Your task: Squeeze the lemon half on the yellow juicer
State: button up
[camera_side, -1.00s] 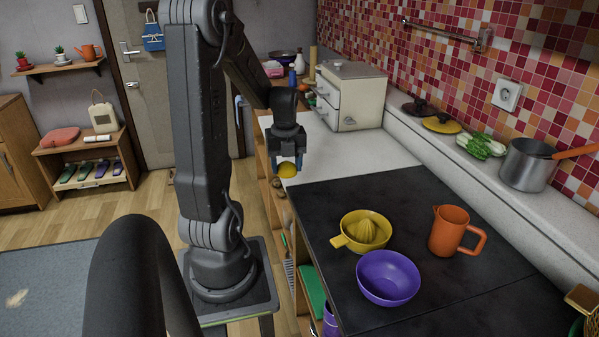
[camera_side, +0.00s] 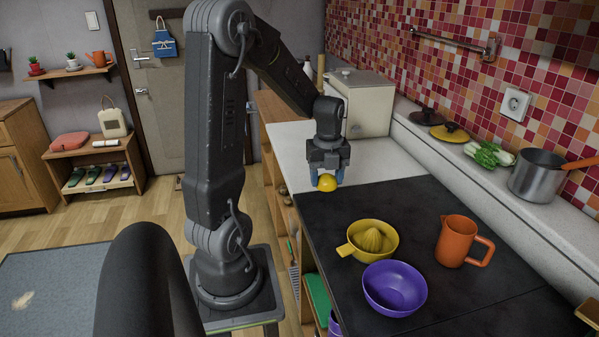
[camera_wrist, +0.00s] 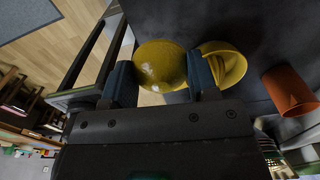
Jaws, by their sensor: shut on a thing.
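The lemon half (camera_side: 327,183) is yellow and sits between the blue fingers of my gripper (camera_side: 326,178), which is shut on it. In the wrist view the lemon half (camera_wrist: 160,65) shows between the two fingers (camera_wrist: 160,82). The yellow juicer (camera_side: 369,240) stands on the dark worktop, with its ribbed cone upright and a handle to the left. In the wrist view the juicer (camera_wrist: 229,64) is partly hidden behind the right finger.
A purple bowl (camera_side: 395,290) stands just in front of the juicer. An orange jug (camera_side: 457,241) stands to its right. A steel pot (camera_side: 536,176) and green vegetables (camera_side: 489,154) sit on the back ledge. The dark worktop (camera_side: 350,203) between lemon and juicer is clear.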

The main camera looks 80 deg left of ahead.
send_over(374, 228)
jog(key=shift+r, duration=0.4)
jog(key=shift+f, duration=3.45)
jog(key=shift+f, duration=0.6)
jog(key=n, duration=0.6)
jog(key=shift+r, duration=0.1)
jog(key=m, duration=1.2)
jog(key=shift+f, duration=0.2)
